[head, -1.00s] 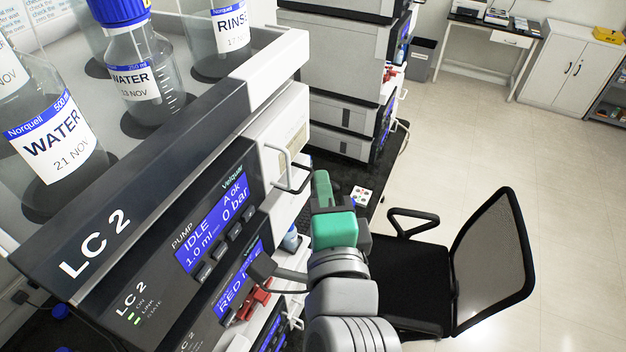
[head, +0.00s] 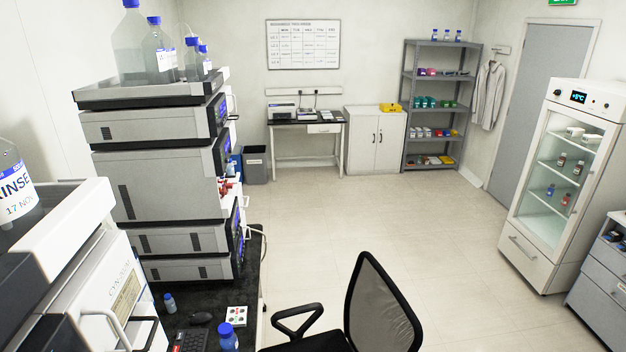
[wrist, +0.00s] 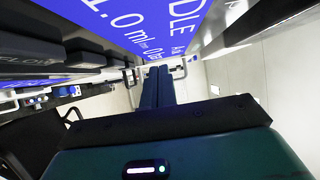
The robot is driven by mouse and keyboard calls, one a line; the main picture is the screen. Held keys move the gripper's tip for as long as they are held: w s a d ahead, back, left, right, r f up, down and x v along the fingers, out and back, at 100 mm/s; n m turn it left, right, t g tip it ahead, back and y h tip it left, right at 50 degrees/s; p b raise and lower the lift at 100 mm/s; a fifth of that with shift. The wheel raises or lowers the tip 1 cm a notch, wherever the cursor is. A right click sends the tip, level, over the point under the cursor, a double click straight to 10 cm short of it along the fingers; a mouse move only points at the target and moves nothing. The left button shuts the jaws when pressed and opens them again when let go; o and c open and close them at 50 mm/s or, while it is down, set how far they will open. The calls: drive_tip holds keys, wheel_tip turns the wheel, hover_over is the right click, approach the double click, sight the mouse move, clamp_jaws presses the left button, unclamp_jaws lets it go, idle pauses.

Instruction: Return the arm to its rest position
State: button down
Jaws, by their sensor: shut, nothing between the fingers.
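My gripper (wrist: 158,74) shows only in the wrist view. Its two dark teal fingers lie side by side, shut, with nothing seen between them. The blue pump display (wrist: 130,25) of an instrument is close beside the fingers, along the top of the wrist view. I cannot tell whether any part touches it. In the head view, no part of my arm or gripper is in sight.
An instrument stack (head: 160,180) with bottles on top stands at the left. The near instrument (head: 75,245) with a handle fills the lower left. A black chair (head: 375,305) stands at front centre. The floor (head: 420,215) beyond is clear. A glass-door fridge (head: 565,180) stands right.

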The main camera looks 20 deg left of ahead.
drive_tip(key=w+d+r+n+t+h, duration=0.3)
drive_tip(key=d+r+t+h, duration=0.4)
drive_tip(key=d+r, duration=0.3)
drive_tip(key=w+d+r+n+t+h, duration=0.4)
drive_tip(key=d+r+t+h, duration=0.3)
drive_tip(key=d, duration=1.1)
wheel_tip(320, 180, up, 4)
drive_tip(key=shift+w+d+f+h, duration=0.2)
drive_tip(key=shift+w+f+h, duration=0.05)
drive_tip(key=shift+w+h, duration=0.1)
